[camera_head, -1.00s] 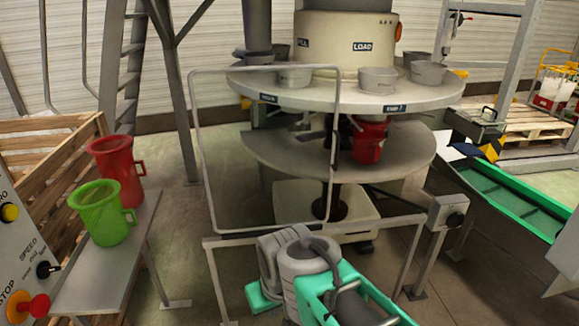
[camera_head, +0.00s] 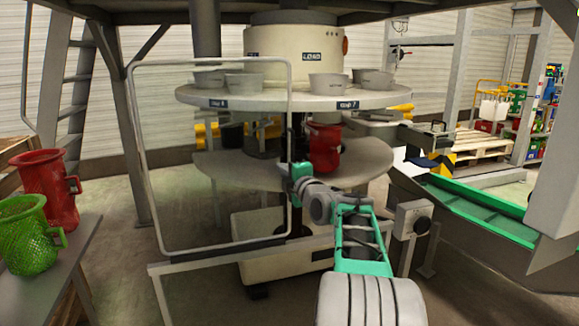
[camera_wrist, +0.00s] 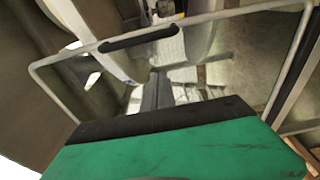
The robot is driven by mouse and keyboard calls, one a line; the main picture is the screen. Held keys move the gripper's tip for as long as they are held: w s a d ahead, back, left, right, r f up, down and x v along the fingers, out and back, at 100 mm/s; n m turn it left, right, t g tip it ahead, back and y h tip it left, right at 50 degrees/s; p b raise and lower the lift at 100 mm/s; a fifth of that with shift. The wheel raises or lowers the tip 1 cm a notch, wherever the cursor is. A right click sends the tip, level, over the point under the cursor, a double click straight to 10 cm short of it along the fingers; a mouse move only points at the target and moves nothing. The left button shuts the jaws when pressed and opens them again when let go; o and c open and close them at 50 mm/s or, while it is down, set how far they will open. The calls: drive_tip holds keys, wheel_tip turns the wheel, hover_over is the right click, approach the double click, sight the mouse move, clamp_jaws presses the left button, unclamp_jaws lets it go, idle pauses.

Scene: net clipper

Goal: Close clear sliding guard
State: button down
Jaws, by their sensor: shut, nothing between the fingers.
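The clear guard is a see-through panel in a thin grey frame (camera_head: 140,170). It stands upright in front of the left part of the round machine in the head view; the right part is uncovered. Its frame crosses the wrist view (camera_wrist: 200,20), with a dark handle bar (camera_wrist: 140,38) on one side. My gripper (camera_head: 298,178) is at the guard's right edge in the head view. In the wrist view its narrow fingers (camera_wrist: 157,80) are together and empty, pointing towards the panel, apart from the handle in the picture. Whether they touch the panel I cannot tell.
A red mug (camera_head: 323,150) stands on the machine's lower disc, right of the guard. Grey cups (camera_head: 243,84) stand on the upper disc (camera_head: 290,98). A control box (camera_head: 412,218) and green conveyor (camera_head: 480,208) are at right. Red and green jugs (camera_head: 30,235) stand at left.

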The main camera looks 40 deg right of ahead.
sight(269, 158)
drive_tip(key=w, duration=0.4)
drive_tip(key=w+d, duration=0.1)
drive_tip(key=w, duration=0.1)
drive_tip(key=shift+p, duration=0.3)
drive_tip(key=s+d, duration=0.2)
drive_tip(key=shift+d, duration=0.35)
drive_tip(key=shift+s+d, duration=0.2)
drive_tip(key=shift+d, duration=0.15)
drive_tip(key=shift+d, duration=0.1)
